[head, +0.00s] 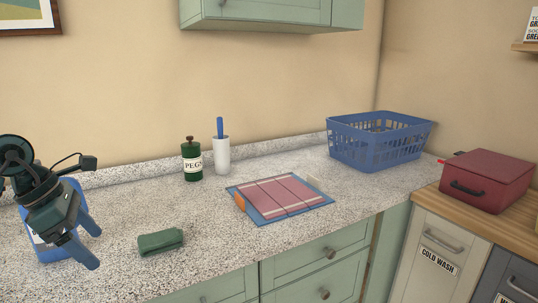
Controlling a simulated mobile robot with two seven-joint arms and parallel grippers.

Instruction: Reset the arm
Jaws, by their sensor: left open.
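My left arm comes in from the left edge, and its dark gripper (92,246) has two blue fingers spread apart. The gripper is open and nothing shows between the fingers. It is in front of a blue container (48,255) on the speckled counter, and hides part of it. I cannot tell whether they touch. My right gripper is not in view.
A folded green cloth (161,241) lies right of the gripper. Behind are a green PEGS jar (192,160) and a white holder (221,156). A blue-edged pink folded item (281,198), a blue basket (378,142) and a red box (487,180) are further right.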

